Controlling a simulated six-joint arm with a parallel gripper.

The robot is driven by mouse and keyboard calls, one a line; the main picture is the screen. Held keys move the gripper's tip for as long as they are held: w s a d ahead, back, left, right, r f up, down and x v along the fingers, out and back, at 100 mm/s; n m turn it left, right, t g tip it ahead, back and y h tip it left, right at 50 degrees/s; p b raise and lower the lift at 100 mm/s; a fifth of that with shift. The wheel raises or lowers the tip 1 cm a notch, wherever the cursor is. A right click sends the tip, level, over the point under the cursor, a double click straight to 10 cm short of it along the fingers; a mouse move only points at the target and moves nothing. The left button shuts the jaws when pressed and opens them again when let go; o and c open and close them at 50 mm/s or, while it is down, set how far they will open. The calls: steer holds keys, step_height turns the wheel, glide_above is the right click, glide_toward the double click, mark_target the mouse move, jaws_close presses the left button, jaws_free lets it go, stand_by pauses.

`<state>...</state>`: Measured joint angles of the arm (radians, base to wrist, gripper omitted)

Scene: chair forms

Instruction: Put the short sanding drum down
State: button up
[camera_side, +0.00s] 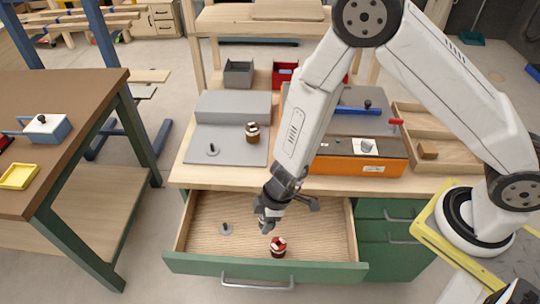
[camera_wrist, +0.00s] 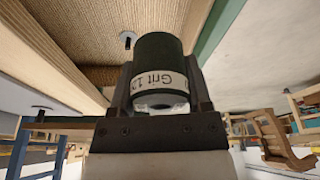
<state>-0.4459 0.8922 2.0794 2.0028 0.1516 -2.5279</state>
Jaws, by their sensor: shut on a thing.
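My gripper (camera_side: 268,217) is over the open drawer (camera_side: 310,225) in the side view. In the wrist view it is shut on a dark green sanding drum (camera_wrist: 158,60) with a white "Grit" label; the label's number is partly cut off. In the side view the held drum is hard to make out against the dark fingers. A grey disc with a dark peg (camera_side: 226,229) lies in the drawer, left of my gripper, with nothing on it. It also shows beyond the drum in the wrist view (camera_wrist: 128,39). Another drum, red, white and dark (camera_side: 278,247), stands near the drawer front.
On the bench, a grey board (camera_side: 230,152) carries another pegged disc (camera_side: 212,151) and a brown drum with a white band (camera_side: 252,133). An orange machine (camera_side: 350,163) and a wooden tray (camera_side: 440,150) stand to the right. The drawer's right side is bare.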

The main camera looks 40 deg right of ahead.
steer(key=shift+w, duration=0.1)
steer(key=w+d+r, duration=0.4)
steer(key=d+r, duration=1.1)
steer(key=d, duration=0.1)
steer(key=s+d+r, duration=0.3)
steer(key=s+d, duration=0.1)
steer(key=d, duration=0.3)
steer(key=s+d+r, duration=0.4)
steer(key=s+d, duration=0.1)
steer(key=d, duration=0.1)
steer(key=shift+s+d, duration=0.2)
steer(key=shift+d, duration=0.15)
